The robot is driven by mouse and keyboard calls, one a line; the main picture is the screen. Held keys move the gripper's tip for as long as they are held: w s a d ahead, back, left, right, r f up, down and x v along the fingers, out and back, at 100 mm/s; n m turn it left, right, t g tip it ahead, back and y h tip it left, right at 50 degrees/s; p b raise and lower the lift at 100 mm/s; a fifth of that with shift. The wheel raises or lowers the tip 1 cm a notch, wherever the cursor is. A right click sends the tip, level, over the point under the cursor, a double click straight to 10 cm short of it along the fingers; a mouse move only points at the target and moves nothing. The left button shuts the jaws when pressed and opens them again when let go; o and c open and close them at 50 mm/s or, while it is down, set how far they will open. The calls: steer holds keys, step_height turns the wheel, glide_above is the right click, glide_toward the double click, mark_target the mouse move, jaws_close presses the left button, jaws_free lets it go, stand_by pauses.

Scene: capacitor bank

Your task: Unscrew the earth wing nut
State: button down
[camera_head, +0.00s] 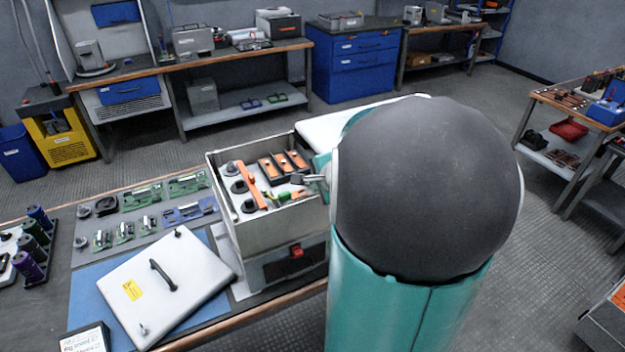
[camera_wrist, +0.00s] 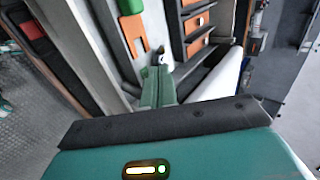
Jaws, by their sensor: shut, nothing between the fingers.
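An open-topped metal box (camera_head: 245,233) stands on the bench, with orange strips (camera_head: 251,187), black round parts and a yellow-green lead (camera_head: 264,197) inside. My gripper (camera_head: 297,179) reaches into the right side of the box from the right. In the wrist view my teal fingers (camera_wrist: 157,74) are shut, with nothing seen held between them. A small pale metal part (camera_wrist: 163,60) shows right at the fingertips; I cannot tell if it is the earth wing nut or whether they touch. Orange plates (camera_wrist: 195,22) and a green block (camera_wrist: 130,6) lie beyond. The wing nut is not clearly visible.
The box's lid (camera_head: 190,290) with a black handle lies on a blue mat (camera_head: 85,300) in front. My own arm hides the bench right of the box. Box walls stand close around my gripper.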

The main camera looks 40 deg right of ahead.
steer(key=shift+d, duration=0.1)
steer(key=n+y, duration=0.2)
steer(key=n, duration=0.1)
steer(key=shift+w+d, duration=0.1)
steer(key=shift+d, duration=0.3)
steer(key=shift+w+d+y, duration=0.1)
steer(key=shift+d+y, duration=0.1)
steer(key=shift+y, duration=0.1)
steer(key=shift+a, duration=0.8)
steer(key=shift+r, duration=0.15)
